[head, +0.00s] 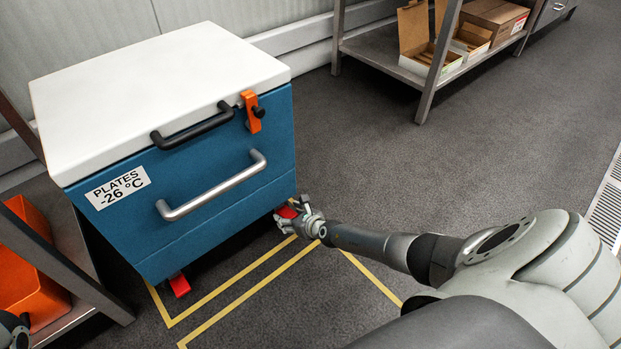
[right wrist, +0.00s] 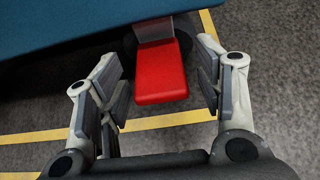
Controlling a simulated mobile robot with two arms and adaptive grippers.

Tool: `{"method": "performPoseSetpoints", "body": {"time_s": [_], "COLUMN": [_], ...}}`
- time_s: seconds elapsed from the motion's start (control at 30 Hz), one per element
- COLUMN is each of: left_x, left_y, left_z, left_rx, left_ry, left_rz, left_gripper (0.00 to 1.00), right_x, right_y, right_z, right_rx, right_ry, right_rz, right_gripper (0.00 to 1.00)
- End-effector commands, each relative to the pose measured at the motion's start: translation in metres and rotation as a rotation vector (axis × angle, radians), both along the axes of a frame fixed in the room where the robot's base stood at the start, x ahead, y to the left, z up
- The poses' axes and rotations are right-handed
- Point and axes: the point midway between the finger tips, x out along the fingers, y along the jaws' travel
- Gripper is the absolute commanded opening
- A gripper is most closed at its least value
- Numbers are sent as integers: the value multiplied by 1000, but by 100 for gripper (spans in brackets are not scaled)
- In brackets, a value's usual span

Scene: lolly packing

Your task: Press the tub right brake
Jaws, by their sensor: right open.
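The tub (head: 200,160) is a blue chest with a white lid, a grey front handle and a label reading "PLATES -26 °C". Its right brake (head: 287,212) is a red pedal low at the front right corner, partly covered by my gripper. In the right wrist view the red pedal (right wrist: 162,72) lies between the fingers, with no visible contact. My right gripper (head: 292,216) is open and empty at the pedal; it also shows in the right wrist view (right wrist: 163,90). The left brake (head: 180,285) is another red pedal at the front left corner. My left gripper is not clearly visible.
Yellow floor lines (head: 250,285) run in front of the tub. An orange bin (head: 30,270) sits on a shelf at the left. A metal rack (head: 400,62) with cardboard boxes (head: 492,18) stands at the back right. The floor right of the tub is clear.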

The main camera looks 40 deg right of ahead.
Motion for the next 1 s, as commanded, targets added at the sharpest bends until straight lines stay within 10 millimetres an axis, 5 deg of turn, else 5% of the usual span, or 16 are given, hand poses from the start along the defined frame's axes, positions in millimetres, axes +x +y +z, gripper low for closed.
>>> {"method": "performPoseSetpoints", "body": {"time_s": [0.3,0.8,1.0], "left_x": [0,0,0], "left_y": [0,0,0], "left_z": [0,0,0], "left_rx": [-1,-1,-1], "left_ry": [1,1,1], "left_rz": [-1,-1,0], "left_gripper": [40,40,40], "right_x": [-8,-101,-121], "right_y": [-1,-8,-10], "right_z": [5,4,5], "right_rx": [2,1,0], "right_ry": [0,2,0], "right_rz": [2,3,2], "right_gripper": [61,61,61]}}
